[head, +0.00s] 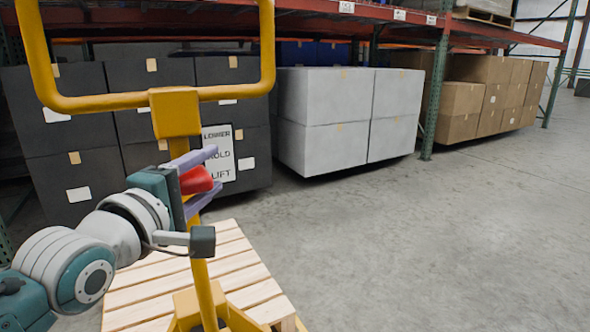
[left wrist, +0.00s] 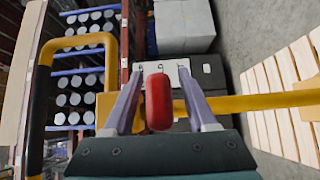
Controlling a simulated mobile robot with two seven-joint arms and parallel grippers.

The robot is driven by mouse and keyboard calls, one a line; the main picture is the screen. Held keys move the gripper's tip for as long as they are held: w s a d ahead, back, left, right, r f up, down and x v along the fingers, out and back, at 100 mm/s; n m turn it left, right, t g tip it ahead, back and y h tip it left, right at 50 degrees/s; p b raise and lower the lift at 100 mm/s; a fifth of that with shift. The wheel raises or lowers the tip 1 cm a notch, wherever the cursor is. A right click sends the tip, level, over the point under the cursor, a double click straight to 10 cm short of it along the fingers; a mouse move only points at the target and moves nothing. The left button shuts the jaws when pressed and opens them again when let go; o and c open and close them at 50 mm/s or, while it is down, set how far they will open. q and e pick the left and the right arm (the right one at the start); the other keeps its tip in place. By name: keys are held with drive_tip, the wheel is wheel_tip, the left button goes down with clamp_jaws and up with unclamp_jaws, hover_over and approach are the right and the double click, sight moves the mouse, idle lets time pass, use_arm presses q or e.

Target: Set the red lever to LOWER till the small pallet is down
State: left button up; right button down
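The red lever (head: 196,180) is on a yellow stacker with a tall handle (head: 175,112). A white sign (head: 219,152) beside it reads LOWER, HOLD and LIFT from top to bottom; the lever appears near the HOLD line, but its exact setting is unclear. My left gripper (head: 214,170) is open, its purple fingers on either side of the lever. In the left wrist view the red lever (left wrist: 158,102) stands between the fingers with a gap on each side. The small wooden pallet (head: 240,262) is low behind the stacker; its height above the floor is unclear. My right gripper is out of view.
Dark totes (head: 120,70) stand behind the stacker, with white totes (head: 325,95) and brown boxes (head: 460,98) farther right under red rack beams. A green rack post (head: 436,95) stands between them. The concrete floor at right is clear.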

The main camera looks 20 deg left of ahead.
use_arm(q)
clamp_jaws()
drive_tip(key=shift+r, duration=0.1)
idle(1.2)
